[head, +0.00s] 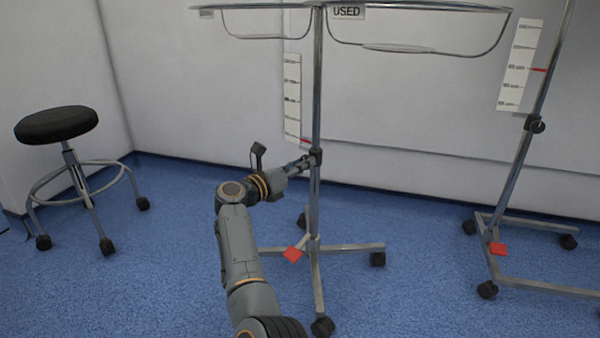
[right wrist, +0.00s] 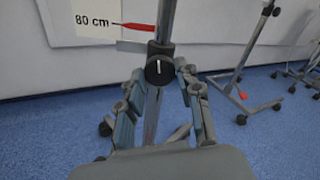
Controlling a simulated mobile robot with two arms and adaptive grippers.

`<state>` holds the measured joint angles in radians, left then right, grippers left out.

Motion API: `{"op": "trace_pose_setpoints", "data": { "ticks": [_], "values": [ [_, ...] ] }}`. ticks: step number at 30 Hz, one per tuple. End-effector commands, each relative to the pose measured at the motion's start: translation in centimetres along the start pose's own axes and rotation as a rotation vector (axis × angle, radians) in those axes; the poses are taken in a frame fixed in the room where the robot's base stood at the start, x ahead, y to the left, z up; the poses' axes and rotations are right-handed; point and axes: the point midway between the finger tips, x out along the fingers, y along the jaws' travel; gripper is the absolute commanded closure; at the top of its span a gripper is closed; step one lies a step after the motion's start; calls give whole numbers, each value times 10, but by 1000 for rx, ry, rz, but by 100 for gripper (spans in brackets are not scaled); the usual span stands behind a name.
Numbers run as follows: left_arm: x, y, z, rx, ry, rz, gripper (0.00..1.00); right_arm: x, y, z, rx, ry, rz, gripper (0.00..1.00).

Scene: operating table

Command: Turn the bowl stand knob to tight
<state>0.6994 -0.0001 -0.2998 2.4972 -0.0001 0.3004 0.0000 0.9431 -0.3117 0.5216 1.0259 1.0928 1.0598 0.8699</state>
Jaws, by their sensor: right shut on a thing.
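The bowl stand (head: 317,95) is a metal pole on a wheeled base, with bowl rings at its top and a "USED" label. Its dark round knob (right wrist: 158,71) sits on a black collar on the pole and carries a white mark that looks about vertical. My right gripper (head: 308,161) reaches the collar from the left in the head view. In the right wrist view my right gripper (right wrist: 160,77) has a finger on each side of the knob and is shut on it. The collar partly hides behind the fingers. My left gripper is not in view.
A red pointer (right wrist: 138,27) is beside the "80 cm" mark on the wall scale (head: 292,97). A second wheeled stand (head: 515,170) is at the right. A black stool (head: 57,125) stands at the left.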

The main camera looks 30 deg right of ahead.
Motion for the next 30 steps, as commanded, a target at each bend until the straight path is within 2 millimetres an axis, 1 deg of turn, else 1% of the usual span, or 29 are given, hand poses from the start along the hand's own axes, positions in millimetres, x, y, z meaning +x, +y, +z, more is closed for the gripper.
{"op": "trace_pose_setpoints", "data": {
  "ticks": [1, 3, 12, 29, 30],
  "values": [
    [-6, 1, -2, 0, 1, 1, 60, 0, 1, -3, 34, 1, 0, 97],
    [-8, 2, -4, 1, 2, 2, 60, 0, 1, -3, 77, 0, 0, 97],
    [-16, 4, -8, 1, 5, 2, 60, 0, 1, -2, 193, 1, 0, 97],
    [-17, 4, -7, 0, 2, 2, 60, 0, 0, -1, 223, 2, 0, 97],
    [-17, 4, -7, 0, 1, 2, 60, 0, 0, -1, 223, 2, 0, 59]
  ]
}}
